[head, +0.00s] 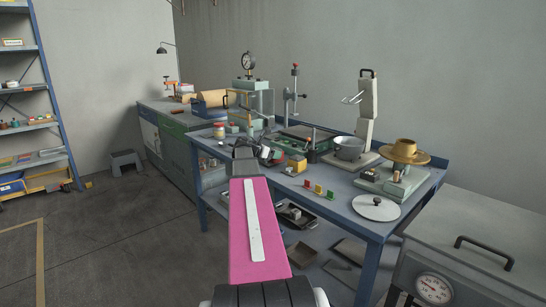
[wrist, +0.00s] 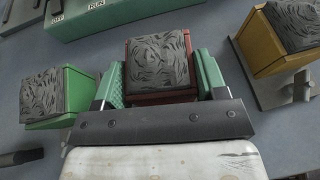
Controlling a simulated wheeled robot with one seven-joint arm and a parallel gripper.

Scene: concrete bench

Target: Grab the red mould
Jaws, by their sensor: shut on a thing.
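The red mould (wrist: 160,61) is a small red box with a dark, wavy-grained top, at the upper middle of the wrist view. My gripper (wrist: 160,82) is shut on it, one green finger pad against each side. I cannot tell whether the mould is resting on the bench or slightly raised. In the head view my gripper (head: 265,153) is over the blue bench, and my arm largely hides the mould there.
A green mould (wrist: 45,95) stands left of my gripper, and a yellow mould (wrist: 279,44) stands on the right; the yellow one also shows in the head view (head: 297,163). A green control box (wrist: 120,13) lies beyond.

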